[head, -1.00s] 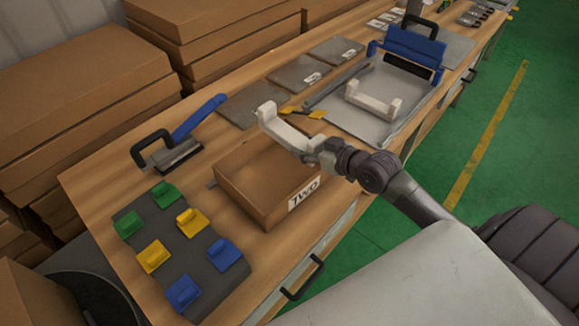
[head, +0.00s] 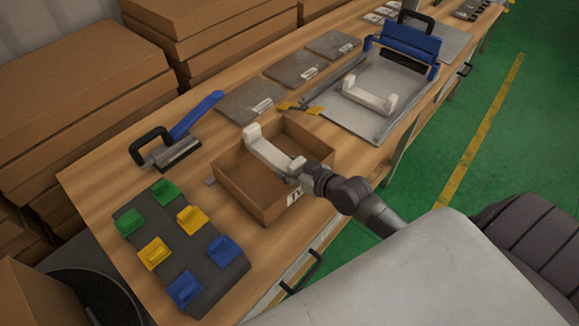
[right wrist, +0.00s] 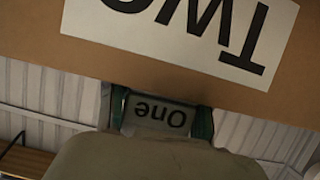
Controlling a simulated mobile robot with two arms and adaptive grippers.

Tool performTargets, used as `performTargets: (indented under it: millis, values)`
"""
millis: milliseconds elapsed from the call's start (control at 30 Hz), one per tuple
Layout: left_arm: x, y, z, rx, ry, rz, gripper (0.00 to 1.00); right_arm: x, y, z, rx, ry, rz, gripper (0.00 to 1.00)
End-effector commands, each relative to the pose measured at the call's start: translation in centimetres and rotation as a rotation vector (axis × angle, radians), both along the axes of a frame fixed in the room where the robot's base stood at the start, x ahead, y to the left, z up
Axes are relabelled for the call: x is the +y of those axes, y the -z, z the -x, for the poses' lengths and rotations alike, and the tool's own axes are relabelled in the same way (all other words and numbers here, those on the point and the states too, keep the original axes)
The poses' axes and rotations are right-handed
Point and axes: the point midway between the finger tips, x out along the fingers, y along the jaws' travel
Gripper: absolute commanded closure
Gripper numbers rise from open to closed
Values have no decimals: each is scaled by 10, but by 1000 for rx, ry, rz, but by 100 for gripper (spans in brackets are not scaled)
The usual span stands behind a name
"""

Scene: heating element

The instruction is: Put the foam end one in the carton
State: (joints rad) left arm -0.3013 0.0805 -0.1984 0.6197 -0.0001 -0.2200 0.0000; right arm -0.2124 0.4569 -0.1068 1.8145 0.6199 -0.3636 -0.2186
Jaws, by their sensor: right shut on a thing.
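The white U-shaped foam end (head: 268,153) is in my right gripper (head: 298,172), which is shut on its near end. In the right wrist view the held foam end (right wrist: 160,112) shows the word "One", upside down, between the fingers. The foam end is over the opening of the open brown carton (head: 245,205), lying across it; how deep it sits is hard to tell. The carton's "TWO" label (right wrist: 190,25) shows large in the right wrist view. A second white foam end (head: 370,98) lies on the grey tray. My left gripper is not in view.
A dark mat (head: 205,270) with green, yellow and blue clips lies left of the carton. A blue-handled tool (head: 180,140) and grey labelled plates (head: 295,68) lie behind it. A blue-topped sealer (head: 408,42) stands farther right. Stacked cardboard (head: 75,90) lines the wall.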

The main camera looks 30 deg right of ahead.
Motion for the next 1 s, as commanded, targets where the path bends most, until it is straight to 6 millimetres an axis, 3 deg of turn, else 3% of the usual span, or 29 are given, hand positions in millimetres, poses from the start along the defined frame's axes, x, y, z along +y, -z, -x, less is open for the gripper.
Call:
performTargets:
  millis: [400,433,567,867,1000]
  values:
    - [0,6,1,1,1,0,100,0,12,1,4,0,2,83]
    - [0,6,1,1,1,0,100,0,13,1,5,0,2,47]
    - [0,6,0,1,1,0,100,0,14,1,8,-1,2,26]
    - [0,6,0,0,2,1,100,0,16,3,13,-2,2,24]
    - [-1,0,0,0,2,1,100,1,6,3,13,-2,0,24]
